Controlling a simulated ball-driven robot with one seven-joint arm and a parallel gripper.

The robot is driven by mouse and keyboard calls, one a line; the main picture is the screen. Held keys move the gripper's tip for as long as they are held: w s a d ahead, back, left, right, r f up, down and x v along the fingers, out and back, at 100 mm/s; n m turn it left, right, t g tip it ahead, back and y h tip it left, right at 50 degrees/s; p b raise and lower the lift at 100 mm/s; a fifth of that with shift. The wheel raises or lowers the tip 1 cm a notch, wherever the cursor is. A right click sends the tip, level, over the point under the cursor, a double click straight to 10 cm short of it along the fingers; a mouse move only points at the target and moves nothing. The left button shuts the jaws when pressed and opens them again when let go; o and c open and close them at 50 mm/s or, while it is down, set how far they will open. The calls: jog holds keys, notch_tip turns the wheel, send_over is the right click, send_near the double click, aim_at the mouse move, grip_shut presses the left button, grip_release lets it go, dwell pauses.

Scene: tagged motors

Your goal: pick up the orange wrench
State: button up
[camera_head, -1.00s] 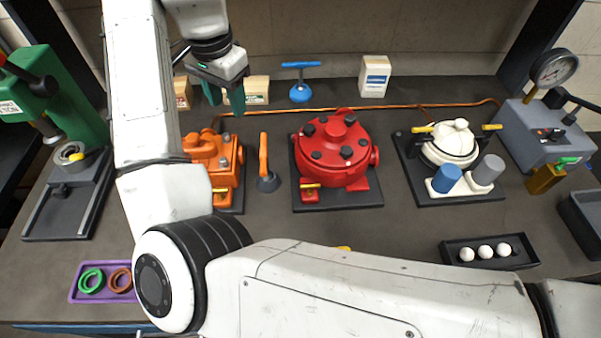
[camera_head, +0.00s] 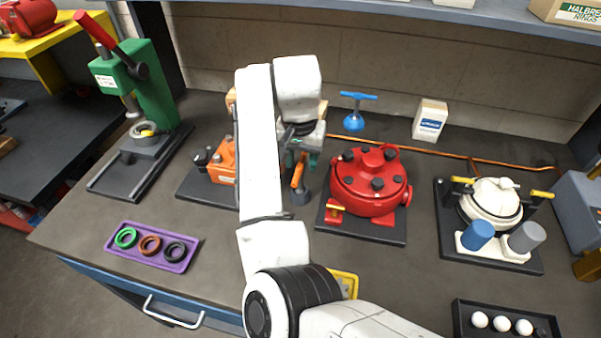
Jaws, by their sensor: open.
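The orange wrench (camera_head: 298,176) stands upright in a small dark round base (camera_head: 301,196), between the orange motor and the red motor. My gripper (camera_head: 301,160) is open, with its green fingertips pointing down near the wrench's top end. In this view the fingertips show just above and around the wrench's top. I cannot tell whether they touch it. The orange motor (camera_head: 222,164) is partly hidden behind my arm. The red motor (camera_head: 371,184) stands on a dark plate close to the right of the wrench.
A blue T-handled tool (camera_head: 354,118) and a white box (camera_head: 429,120) stand behind. A white motor (camera_head: 490,205) is at right and a green press (camera_head: 150,90) at left. A purple tray (camera_head: 153,262) with rings lies in front left. The bench left of my arm has free room.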

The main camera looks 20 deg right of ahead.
aim_at(300, 181)
jog(key=shift+w+a+f+p, duration=0.15)
jog(key=shift+f+p, duration=0.3)
jog(key=shift+f, duration=1.7)
grip_shut()
